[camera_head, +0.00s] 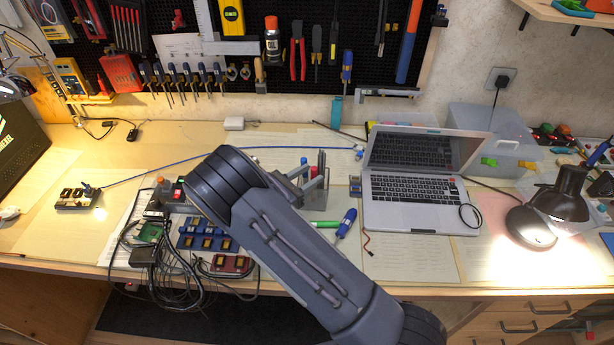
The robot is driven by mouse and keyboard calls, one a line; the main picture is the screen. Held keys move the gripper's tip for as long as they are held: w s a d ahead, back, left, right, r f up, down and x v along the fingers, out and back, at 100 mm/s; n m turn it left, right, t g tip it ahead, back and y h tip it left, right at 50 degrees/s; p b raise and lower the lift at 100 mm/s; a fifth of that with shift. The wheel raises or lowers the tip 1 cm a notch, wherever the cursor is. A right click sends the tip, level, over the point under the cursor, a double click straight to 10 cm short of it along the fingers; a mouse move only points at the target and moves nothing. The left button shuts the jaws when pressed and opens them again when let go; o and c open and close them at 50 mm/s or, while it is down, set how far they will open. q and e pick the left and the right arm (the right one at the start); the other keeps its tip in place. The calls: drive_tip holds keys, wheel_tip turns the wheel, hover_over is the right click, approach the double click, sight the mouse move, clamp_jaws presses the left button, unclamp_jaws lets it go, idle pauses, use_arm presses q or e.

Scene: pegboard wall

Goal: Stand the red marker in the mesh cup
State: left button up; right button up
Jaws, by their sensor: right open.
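The mesh cup (318,201) is a grey holder on the bench, left of the laptop, partly hidden by my right arm and gripper. My left gripper is not in view.
An open laptop (412,205) stands right of the cup. A lit desk lamp (561,205) is farther right. Blue component trays (206,236) and tangled black cables (172,272) lie to the left. Tools hang on the pegboard (285,85) behind.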

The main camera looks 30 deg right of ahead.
drive_tip(key=shift+a, duration=0.1)
drive_tip(key=b+v, duration=0.1)
drive_tip(key=v, duration=0.6)
drive_tip(key=shift+a, duration=0.35)
idle(0.4)
